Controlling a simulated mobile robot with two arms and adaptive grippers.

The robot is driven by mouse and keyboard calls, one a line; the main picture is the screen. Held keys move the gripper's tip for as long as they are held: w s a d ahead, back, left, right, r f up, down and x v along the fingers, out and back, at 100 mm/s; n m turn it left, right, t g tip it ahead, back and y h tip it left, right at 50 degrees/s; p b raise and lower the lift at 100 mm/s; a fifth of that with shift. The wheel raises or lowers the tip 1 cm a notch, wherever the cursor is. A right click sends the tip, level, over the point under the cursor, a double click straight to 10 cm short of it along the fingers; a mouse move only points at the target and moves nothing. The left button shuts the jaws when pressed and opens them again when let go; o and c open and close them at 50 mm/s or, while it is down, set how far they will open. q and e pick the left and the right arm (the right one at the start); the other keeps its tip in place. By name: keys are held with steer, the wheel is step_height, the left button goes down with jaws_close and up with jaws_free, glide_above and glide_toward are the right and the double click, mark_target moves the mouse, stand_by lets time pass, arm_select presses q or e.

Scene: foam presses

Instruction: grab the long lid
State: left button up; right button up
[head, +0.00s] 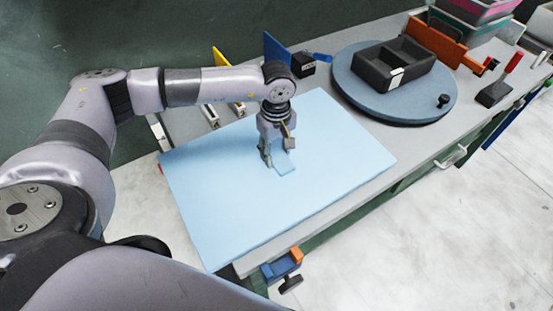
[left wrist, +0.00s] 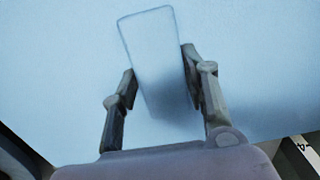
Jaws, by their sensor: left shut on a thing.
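The long lid (head: 284,167) is a light blue slab, almost the same colour as the blue mat (head: 220,210) under it. My left gripper (head: 277,152) points down over the mat and is shut on the lid. In the left wrist view the lid (left wrist: 155,60) shows as a long rounded rectangle between the two fingers of my left gripper (left wrist: 157,85). Its far end sticks out beyond the fingertips. I cannot tell whether the lid touches the mat or is just above it. My right gripper is not in view.
A round blue-grey turntable (head: 430,108) with a dark divided tray (head: 378,75) stands at the back right. A blue and orange clamp (head: 283,264) sits at the bench's front edge. A small black box (head: 303,66) and upright yellow and blue panels stand behind the mat. Most of the mat is clear.

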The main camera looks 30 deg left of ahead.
arm_select(q)
steer(key=c, duration=0.5)
steer(key=shift+c, duration=0.4)
steer(key=shift+r, duration=0.1)
